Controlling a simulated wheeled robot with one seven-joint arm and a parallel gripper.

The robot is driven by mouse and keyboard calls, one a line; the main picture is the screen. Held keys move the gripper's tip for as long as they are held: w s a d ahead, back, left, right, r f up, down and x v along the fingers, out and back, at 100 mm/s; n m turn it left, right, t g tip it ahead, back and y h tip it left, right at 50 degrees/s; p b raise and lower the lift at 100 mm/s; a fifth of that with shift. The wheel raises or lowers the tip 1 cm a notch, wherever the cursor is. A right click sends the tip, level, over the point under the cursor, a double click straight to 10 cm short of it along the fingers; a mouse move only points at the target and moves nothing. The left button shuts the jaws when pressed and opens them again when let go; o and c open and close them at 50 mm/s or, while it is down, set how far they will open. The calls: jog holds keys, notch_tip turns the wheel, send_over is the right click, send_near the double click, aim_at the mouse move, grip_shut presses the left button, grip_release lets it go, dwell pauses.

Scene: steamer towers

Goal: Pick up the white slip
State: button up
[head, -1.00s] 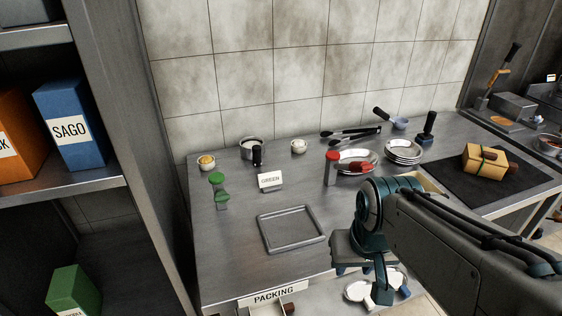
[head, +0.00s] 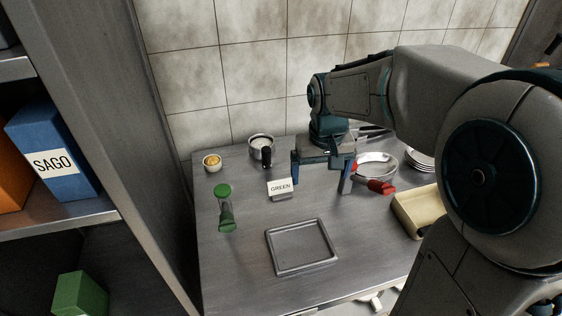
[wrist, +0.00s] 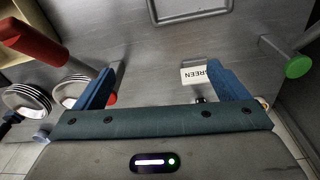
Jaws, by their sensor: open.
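The white slip (head: 280,187) reads GREEN and stands on a small grey holder on the steel counter. In the wrist view it also shows (wrist: 193,75), upside down and partly behind the right-hand finger. My gripper (head: 320,180) is open and empty, pointing down above the counter, just right of the slip in the head view. I cannot tell how high the fingertips are above the counter.
A dark-handled pot (head: 261,147) and a small bowl (head: 212,162) are behind. A red-ended object (head: 380,187) and metal plates (head: 419,160) are right.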

jog(key=n+g+p, duration=0.1)
jog(key=p, duration=0.3)
send_over(280, 181)
jog(key=f, duration=0.2)
notch_tip(280, 181, down, 8)
jog(key=shift+d+f+p, duration=0.1)
jog(key=shift+p, duration=0.5)
jog(key=shift+f+p, duration=0.9)
jog(key=shift+f, duration=1.8)
jog(key=c, duration=1.1)
